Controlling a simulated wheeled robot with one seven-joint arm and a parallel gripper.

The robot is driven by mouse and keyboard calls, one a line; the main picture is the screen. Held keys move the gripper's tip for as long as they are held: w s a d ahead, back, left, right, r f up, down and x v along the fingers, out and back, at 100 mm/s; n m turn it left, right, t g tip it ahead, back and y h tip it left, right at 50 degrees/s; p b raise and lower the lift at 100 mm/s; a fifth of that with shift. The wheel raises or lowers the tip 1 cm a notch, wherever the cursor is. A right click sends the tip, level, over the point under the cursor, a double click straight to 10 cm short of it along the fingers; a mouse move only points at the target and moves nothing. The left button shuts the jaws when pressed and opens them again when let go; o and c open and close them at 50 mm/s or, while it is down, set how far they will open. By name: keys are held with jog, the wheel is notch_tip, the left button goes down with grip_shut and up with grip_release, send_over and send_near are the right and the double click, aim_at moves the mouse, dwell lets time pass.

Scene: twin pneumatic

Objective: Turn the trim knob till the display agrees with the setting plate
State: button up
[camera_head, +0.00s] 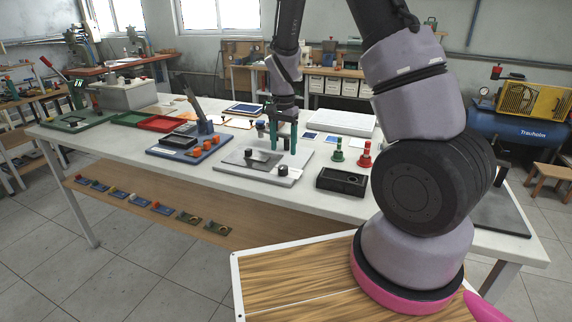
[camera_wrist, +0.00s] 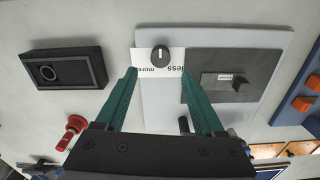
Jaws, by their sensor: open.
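The trim knob (camera_wrist: 160,54) is round and black with a light pointer line. It sits by a white label (camera_wrist: 147,69) reading "less" and "more", on a light grey plate (camera_wrist: 155,112). The knob also shows in the head view (camera_head: 283,170). My gripper (camera_wrist: 160,74) has green fingers, open and empty, pointing toward the knob but apart from it. In the head view my gripper (camera_head: 283,151) is above the base plate.
A black box (camera_wrist: 68,68) with a round recess is on one side, and a blue unit with orange blocks (camera_head: 190,148) on the other. The table's front edge is clear.

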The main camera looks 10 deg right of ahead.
aim_at(283, 166)
notch_tip(283, 166, down, 7)
jog(key=shift+r, duration=0.1)
dwell(0.3)
grip_shut()
